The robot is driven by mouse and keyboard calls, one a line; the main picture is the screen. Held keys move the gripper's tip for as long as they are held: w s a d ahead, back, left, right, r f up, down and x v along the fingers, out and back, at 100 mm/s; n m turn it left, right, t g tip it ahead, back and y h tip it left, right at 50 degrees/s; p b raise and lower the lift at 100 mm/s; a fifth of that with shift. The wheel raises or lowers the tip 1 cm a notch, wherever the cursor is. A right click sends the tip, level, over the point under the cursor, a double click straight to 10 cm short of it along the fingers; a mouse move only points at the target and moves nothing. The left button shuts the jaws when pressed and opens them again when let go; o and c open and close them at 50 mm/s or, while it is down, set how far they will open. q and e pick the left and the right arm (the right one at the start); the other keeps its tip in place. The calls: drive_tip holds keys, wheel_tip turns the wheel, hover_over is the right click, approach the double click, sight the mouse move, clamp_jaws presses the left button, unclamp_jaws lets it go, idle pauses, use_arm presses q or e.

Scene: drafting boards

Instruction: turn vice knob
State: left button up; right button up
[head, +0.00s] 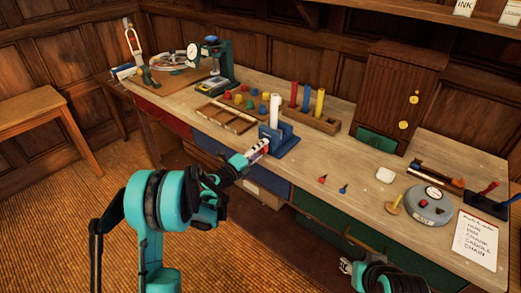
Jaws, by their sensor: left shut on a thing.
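The blue vice (283,137) stands at the front edge of the bench, with a white upright cylinder (275,108) at it. My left gripper (261,151) reaches in from the left and is shut at the vice's front, on the vice knob. The fingers mostly hide the knob; a little red shows beside them. My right gripper (346,266) is low at the bottom of the view, in front of the bench and apart from the vice. It is too small to tell its opening.
On the wooden bench (320,160), a sorting tray (224,118) and coloured pegs lie behind the vice. A rack (312,121) with coloured tubes stands to its right.

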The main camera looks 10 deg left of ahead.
idle(0.4)
use_arm(q)
drive_tip(key=o, duration=1.2)
drive_tip(key=shift+v, duration=4)
